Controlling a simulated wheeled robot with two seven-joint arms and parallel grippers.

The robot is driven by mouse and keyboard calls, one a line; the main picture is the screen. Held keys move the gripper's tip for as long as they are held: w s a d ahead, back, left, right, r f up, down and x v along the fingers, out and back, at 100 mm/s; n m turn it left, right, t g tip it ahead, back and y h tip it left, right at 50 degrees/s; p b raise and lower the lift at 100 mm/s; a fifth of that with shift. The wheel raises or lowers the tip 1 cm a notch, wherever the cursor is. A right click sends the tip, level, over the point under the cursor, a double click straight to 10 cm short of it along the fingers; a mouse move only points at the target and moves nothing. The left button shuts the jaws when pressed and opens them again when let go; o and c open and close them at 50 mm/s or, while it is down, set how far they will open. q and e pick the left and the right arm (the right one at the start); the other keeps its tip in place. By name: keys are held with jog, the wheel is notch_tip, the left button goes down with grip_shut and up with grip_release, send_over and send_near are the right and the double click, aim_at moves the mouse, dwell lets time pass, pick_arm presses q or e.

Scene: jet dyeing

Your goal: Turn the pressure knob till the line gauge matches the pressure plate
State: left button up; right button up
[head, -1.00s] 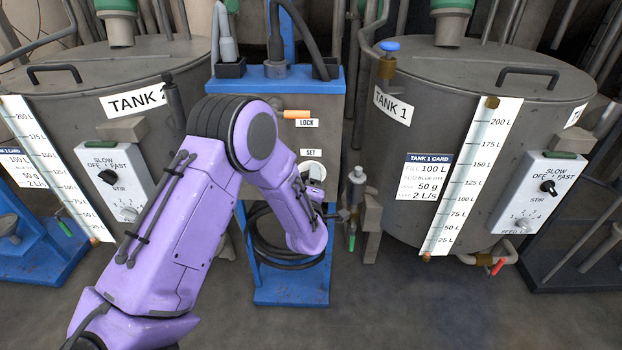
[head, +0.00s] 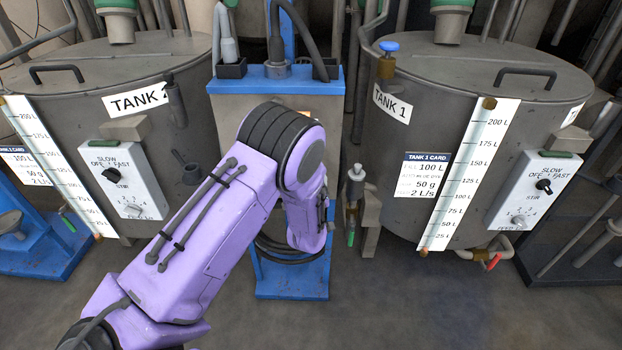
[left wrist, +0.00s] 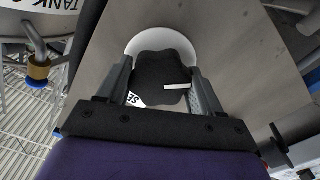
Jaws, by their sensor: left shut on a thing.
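The black lobed knob (left wrist: 158,72) with a white pointer line sits on a white round dial (left wrist: 180,42) on a grey panel in the left wrist view. My left gripper (left wrist: 162,84) has its fingers on either side of the knob and is shut on it. Part of a white label reading "SE" shows beside the knob. In the head view my left arm covers the knob, the gripper and most of the grey post's front (head: 226,104). I cannot make out the line gauge or the pressure plate. My right gripper is not in view.
Tank 1 (head: 420,190) stands to the right with a white level scale and a card. Another tank (head: 60,125) stands to the left with its stir control box (head: 125,178). The post has a blue top (head: 240,84) with hoses. The floor at lower right is clear.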

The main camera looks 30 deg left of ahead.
pick_arm(q)
jog(key=shift+m, duration=0.3)
jog(key=shift+d, duration=0.1)
jog(key=o, duration=1)
jog(key=v, duration=1)
jog(key=shift+s+d, duration=0.1)
jog(key=shift+s, duration=0.1)
